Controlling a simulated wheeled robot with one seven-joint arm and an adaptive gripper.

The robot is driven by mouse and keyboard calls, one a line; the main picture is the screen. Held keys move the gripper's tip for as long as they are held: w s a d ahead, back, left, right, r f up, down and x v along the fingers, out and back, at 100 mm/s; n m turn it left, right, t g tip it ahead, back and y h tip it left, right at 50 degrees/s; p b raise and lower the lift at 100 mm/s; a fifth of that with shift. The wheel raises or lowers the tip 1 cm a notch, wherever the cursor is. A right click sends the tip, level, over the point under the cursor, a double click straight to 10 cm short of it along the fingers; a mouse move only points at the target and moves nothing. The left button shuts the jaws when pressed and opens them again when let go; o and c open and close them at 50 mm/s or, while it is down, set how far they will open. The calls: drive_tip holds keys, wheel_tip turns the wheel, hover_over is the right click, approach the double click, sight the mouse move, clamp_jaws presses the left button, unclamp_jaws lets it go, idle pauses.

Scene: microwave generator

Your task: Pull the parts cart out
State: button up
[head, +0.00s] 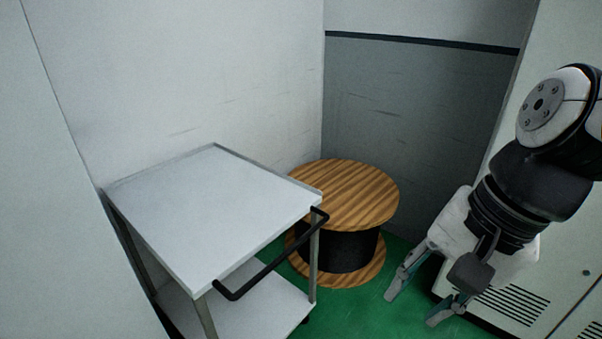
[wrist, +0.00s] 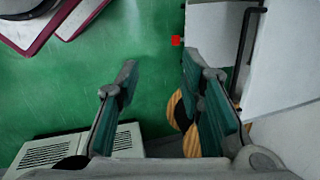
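The parts cart (head: 215,205) is a white two-shelf trolley with grey posts, standing at the left in the head view. Its black bar handle (head: 272,268) runs along the side facing right and front. My gripper (head: 414,303) hangs to the right of the cart, apart from the handle, with its fingers spread and nothing between them. In the wrist view the open fingers (wrist: 158,80) point over green floor. The cart (wrist: 285,60) and its handle (wrist: 244,42) show at the upper right there, beyond the right finger.
A wooden cable reel (head: 348,195) with a black core stands behind the cart, close to the corner. Walls enclose the cart at the left and back. A vented cabinet (head: 530,305) stands at the right. Green floor (head: 360,315) lies open between cart and cabinet.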

drive_tip(key=w+a+f+m+g+y+b, duration=0.2)
drive_tip(key=w+a+f+m+y+b, duration=0.25)
drive_tip(key=w+f+m, duration=0.3)
drive_tip(key=m+t+y+b, duration=0.5)
drive_tip(key=m+y+b, duration=0.5)
drive_tip(key=m, duration=1.4)
approach(289, 249)
drive_tip(key=a+b, duration=0.2)
drive_tip(key=a, duration=0.1)
drive_tip(key=w+a+h+b, duration=0.1)
drive_tip(key=a+b, duration=0.1)
drive_tip(key=a, duration=0.1)
drive_tip(key=w+a+f+h+b, duration=0.1)
drive_tip(key=a+b, duration=0.2)
drive_tip(key=a, duration=0.1)
drive_tip(key=shift+w, duration=0.1)
drive_tip(key=shift+d, duration=0.1)
clamp_jaws()
